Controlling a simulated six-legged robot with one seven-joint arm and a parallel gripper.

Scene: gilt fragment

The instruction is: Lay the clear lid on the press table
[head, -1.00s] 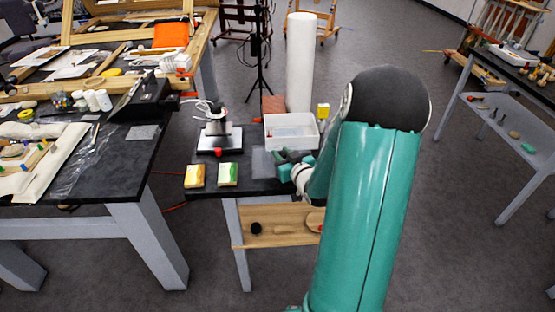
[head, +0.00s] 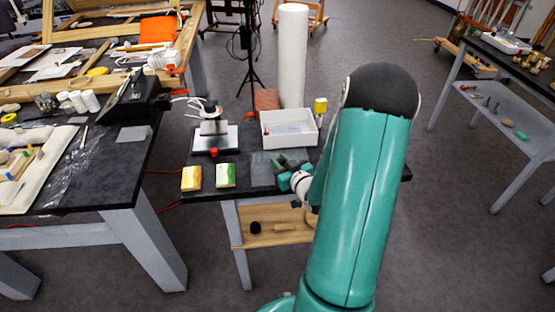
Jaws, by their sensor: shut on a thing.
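My gripper (head: 284,167), teal and dark, is low over the right part of the small black press table (head: 205,167). It is shut on what appears to be the clear lid (head: 262,168), a faint grey see-through square reaching left from the fingers. The lid looks flat and at or very near the tabletop; I cannot tell whether it touches. The white open tray (head: 290,138) stands just behind the lid and gripper. My arm hides the table's right part.
A small press (head: 213,135) stands on the table's left. A yellow-topped item (head: 320,107) stands behind the tray, and a white roll (head: 292,55) rises behind the table.

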